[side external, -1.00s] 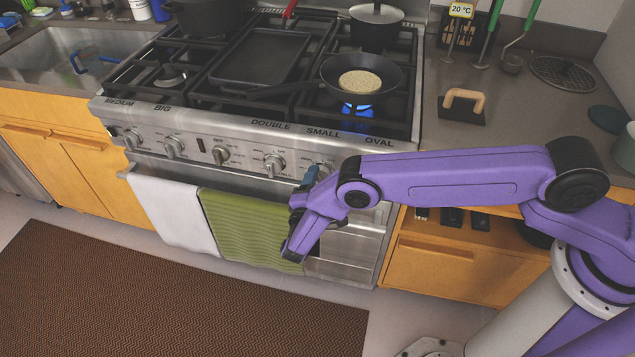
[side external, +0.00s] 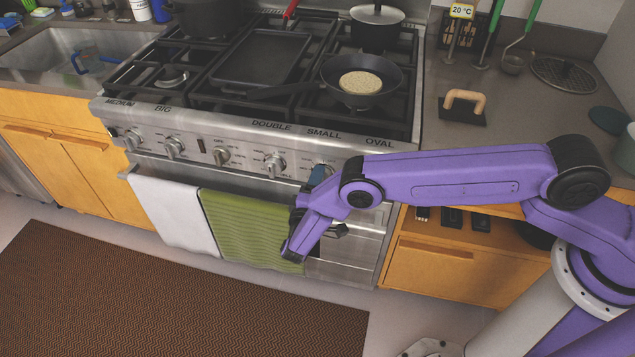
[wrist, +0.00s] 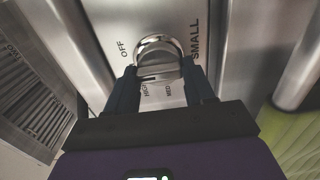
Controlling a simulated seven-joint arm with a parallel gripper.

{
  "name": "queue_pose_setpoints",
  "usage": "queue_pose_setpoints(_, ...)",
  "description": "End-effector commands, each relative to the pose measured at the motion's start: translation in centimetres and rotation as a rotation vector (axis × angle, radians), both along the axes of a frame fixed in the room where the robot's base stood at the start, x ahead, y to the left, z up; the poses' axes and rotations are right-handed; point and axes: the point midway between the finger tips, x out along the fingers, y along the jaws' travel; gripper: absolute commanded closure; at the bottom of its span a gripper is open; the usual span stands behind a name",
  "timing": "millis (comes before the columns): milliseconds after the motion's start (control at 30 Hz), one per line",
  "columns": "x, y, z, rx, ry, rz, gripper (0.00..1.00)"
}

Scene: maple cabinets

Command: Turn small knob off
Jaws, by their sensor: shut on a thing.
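The small knob (wrist: 158,56) is a shiny silver knob on the steel stove front, with SMALL, OFF, HIGH and MED lettering around it in the wrist view. My gripper (wrist: 159,70) is shut on this knob, with one dark finger on each side of it. In the side external view, my gripper (side external: 319,177) is at the right end of the knob row and hides the knob it holds. No flame shows under the black frying pan (side external: 362,78), which holds a pale round food (side external: 361,83).
Several other knobs, including one (side external: 275,163) just left of my gripper, line the stove front. A white towel (side external: 172,210) and a green towel (side external: 245,225) hang below on the oven handle. A griddle (side external: 258,55) and a lidded pot (side external: 376,25) stand on the stove.

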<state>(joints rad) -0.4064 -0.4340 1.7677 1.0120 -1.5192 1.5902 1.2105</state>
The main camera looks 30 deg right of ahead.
Motion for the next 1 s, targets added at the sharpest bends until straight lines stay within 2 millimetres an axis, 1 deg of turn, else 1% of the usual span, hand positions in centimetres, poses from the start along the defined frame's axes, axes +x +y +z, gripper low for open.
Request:
queue_pose_setpoints(233, 0.0, 0.0, 0.0, 0.000, 0.000, 0.000, 0.77)
queue_pose_setpoints(267, 0.0, 0.0, 0.0, 0.000, 0.000, 0.000, 0.44)
queue_pose_setpoints(300, 0.0, 0.0, 0.0, 0.000, 0.000, 0.000, 0.31)
queue_pose_setpoints(333, 0.0, 0.0, 0.0, 0.000, 0.000, 0.000, 0.23)
queue_pose_setpoints(600, 0.0, 0.0, 0.0, -0.001, 0.001, 0.000, 0.23)
queue_pose_setpoints(733, -0.4, 0.5, 0.0, -0.001, 0.001, 0.003, 0.23)
queue_pose_setpoints(867, -1.7, 1.8, 0.0, -0.001, 0.001, 0.005, 0.23)
queue_pose_setpoints(1000, -3.7, 3.8, 0.0, 0.000, 0.000, 0.005, 0.23)
